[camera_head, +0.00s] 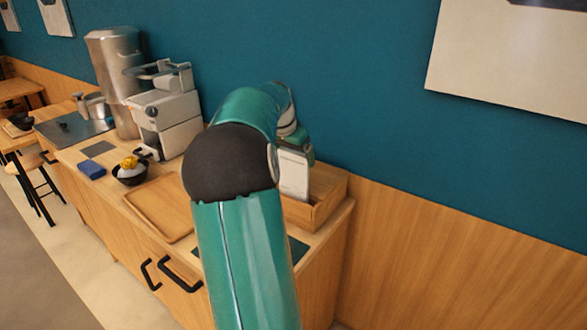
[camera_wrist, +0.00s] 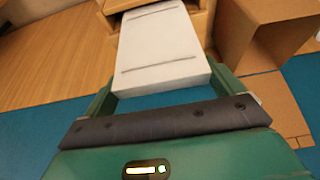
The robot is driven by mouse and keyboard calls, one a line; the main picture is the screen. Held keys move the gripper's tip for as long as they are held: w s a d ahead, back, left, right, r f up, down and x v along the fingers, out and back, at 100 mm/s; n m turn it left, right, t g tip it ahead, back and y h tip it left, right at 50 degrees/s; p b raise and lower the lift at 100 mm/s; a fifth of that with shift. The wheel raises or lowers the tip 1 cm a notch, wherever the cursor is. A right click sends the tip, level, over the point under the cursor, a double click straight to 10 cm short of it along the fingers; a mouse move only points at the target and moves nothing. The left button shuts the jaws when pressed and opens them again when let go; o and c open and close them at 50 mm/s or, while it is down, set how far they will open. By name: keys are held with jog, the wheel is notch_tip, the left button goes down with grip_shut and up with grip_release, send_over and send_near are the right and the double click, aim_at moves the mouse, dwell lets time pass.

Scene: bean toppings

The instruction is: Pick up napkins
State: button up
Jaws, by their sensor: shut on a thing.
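The napkins (camera_wrist: 160,45) are a white, flat stack with two thin dark lines on its face. In the wrist view they sit between the green fingers of my gripper (camera_wrist: 165,82), which is shut on them. In the head view the napkins (camera_head: 293,175) hang upright below my gripper (camera_head: 300,148), at the open wooden box (camera_head: 329,208) on the right end of the counter. My arm hides part of the box, so I cannot tell whether the napkins' lower end is inside it or touches it.
A wooden tray (camera_head: 158,212) lies on the counter left of my arm. Further left are a dark bowl with yellow food (camera_head: 131,172), a blue item (camera_head: 91,169), a white machine (camera_head: 165,113) and a tall metal dispenser (camera_head: 116,78). A blue wall stands behind the counter.

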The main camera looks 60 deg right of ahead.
notch_tip(320, 180, up, 21)
dwell(1.7)
jog(key=shift+a, duration=0.1)
dwell(0.6)
